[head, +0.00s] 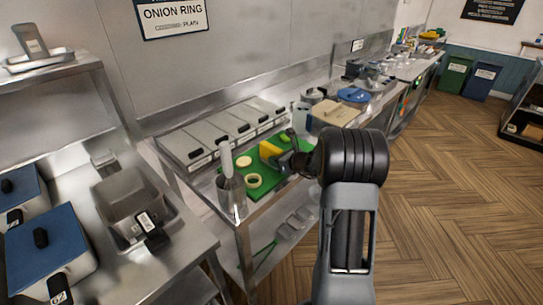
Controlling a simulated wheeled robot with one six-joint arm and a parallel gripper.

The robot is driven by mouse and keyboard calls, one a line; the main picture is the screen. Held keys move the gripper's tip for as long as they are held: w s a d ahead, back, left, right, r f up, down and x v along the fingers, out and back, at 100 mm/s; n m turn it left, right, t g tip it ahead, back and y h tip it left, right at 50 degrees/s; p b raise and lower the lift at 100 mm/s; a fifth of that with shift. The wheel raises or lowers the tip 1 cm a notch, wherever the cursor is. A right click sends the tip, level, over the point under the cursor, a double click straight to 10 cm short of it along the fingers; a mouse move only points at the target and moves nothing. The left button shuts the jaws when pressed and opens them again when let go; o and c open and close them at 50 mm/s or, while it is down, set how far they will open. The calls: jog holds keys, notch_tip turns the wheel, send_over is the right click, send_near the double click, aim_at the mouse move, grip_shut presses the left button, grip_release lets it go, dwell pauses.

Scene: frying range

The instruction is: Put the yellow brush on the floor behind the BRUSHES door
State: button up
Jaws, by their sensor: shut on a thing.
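My gripper (288,152) is over the green board (256,187) on the steel counter, mostly hidden behind my dark wrist. A yellow block-like thing (269,150) shows at its fingertips. It fits the yellow brush, but bristles and handle cannot be made out. My gripper is shut on it; whether it touches the board I cannot tell. No door with a readable BRUSHES label shows.
Pale rings (254,181) lie on the board beside a steel cup (232,194) holding a white-handled tool. Lidded grey bins (215,136) line the wall behind. A cardboard-coloured box (336,113) stands right. Wooden floor (445,190) is clear at right; green (455,76) and blue (481,82) bins stand far back.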

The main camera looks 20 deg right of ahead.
jog(key=c, duration=0.4)
jog(key=shift+r, duration=0.15)
